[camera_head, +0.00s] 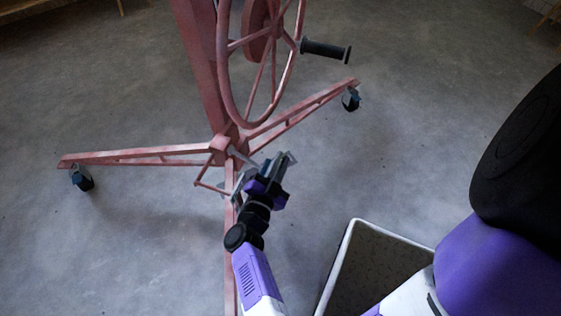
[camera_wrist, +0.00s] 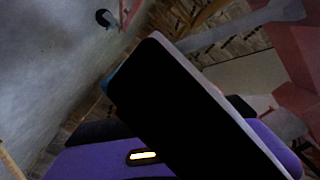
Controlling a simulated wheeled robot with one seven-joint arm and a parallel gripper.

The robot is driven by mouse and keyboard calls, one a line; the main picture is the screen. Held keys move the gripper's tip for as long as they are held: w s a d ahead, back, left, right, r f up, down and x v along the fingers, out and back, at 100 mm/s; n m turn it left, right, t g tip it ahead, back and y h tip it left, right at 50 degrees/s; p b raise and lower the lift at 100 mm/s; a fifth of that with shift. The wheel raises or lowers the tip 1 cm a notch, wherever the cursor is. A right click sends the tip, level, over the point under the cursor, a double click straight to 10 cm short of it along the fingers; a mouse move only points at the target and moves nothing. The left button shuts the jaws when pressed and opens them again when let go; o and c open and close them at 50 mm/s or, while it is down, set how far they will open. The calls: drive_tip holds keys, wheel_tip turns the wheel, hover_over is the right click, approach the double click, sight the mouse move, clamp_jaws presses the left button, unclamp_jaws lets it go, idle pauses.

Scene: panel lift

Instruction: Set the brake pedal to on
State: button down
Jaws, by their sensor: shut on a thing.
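The pink panel lift (camera_head: 200,70) stands on splayed legs in the head view. What looks like its brake pedal, a thin pink bent bar (camera_head: 210,187), hangs low at the hub where the legs meet. My gripper (camera_head: 240,180) reaches down to this spot from below, just right of the bar. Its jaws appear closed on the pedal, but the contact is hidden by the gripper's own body. In the wrist view, a large dark shape with a pale edge covers the middle, and the pedal cannot be made out.
A crank wheel (camera_head: 262,60) with a black handle (camera_head: 326,50) is above the hub. Pink legs spread left (camera_head: 130,157) and right (camera_head: 310,105), ending in dark casters (camera_head: 82,178). Grey floor (camera_head: 130,260) is clear at lower left.

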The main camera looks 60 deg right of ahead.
drive_tip(key=shift+w+a+f, duration=0.1)
drive_tip(key=shift+w+a, duration=0.15)
drive_tip(key=c, duration=1.5)
unclamp_jaws()
drive_tip(key=shift+s+d, duration=0.1)
drive_tip(key=a, duration=0.2)
drive_tip(key=a+p, duration=0.1)
drive_tip(key=a, duration=0.2)
drive_tip(key=s+a, duration=0.1)
drive_tip(key=a, duration=0.1)
drive_tip(key=shift+a, duration=0.35)
drive_tip(key=shift+a, duration=0.15)
